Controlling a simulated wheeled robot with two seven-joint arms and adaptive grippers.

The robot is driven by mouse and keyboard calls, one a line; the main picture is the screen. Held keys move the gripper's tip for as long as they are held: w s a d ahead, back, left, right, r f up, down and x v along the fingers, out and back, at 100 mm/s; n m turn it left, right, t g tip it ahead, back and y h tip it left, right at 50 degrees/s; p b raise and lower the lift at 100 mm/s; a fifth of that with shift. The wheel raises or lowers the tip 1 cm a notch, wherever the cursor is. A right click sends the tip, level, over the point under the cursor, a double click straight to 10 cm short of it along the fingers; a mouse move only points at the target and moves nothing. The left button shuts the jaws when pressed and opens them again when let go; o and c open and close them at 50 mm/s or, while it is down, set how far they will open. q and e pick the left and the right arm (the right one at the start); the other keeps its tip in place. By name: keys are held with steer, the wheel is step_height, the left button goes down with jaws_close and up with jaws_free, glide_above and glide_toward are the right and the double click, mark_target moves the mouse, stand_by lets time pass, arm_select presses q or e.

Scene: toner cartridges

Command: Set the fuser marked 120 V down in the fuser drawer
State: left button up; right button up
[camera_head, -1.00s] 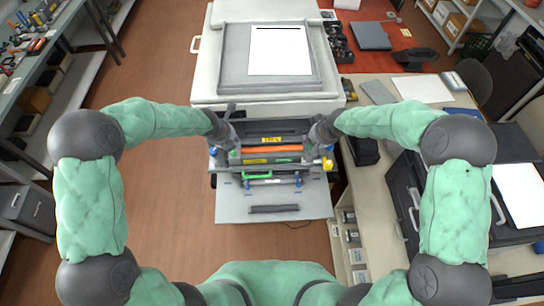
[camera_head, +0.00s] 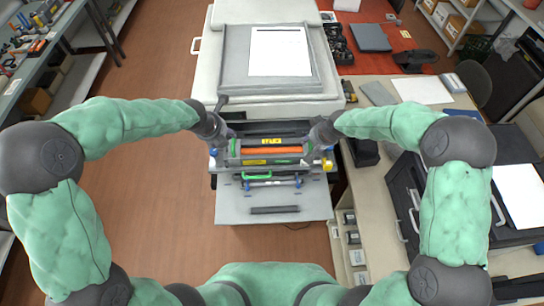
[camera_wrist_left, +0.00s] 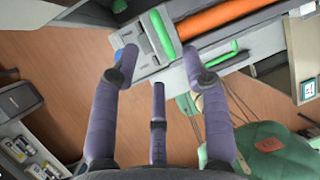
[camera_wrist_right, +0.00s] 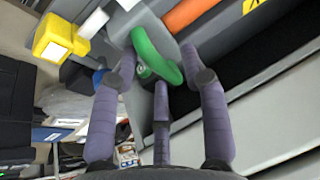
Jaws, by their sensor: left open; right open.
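The fuser, a grey unit with an orange roller (camera_head: 272,149) and yellow labels, sits level in the pulled-out fuser drawer at the printer's front. The label text is too small to read. My left gripper (camera_head: 226,134) is open just off the fuser's left end. In the left wrist view, the green end handle (camera_wrist_left: 162,34) lies beyond its parted fingers, apart from them. My right gripper (camera_head: 323,136) is open at the right end. In the right wrist view, the right green handle (camera_wrist_right: 155,56) lies between its fingers; contact cannot be told.
The printer (camera_head: 212,90) stands behind the drawer. Its grey front panel (camera_head: 232,208) is open below, with a dark bar on it. A yellow part (camera_wrist_right: 58,40) is close to the right gripper. A desk (camera_head: 378,225) stands right; the floor on the left is clear.

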arm_select(q)
steer(key=v, duration=0.3)
steer(key=shift+s+r, duration=0.1)
steer(key=shift+r, duration=0.1)
arm_select(e)
steer(key=v, duration=1.2)
steer(key=shift+f, duration=0.1)
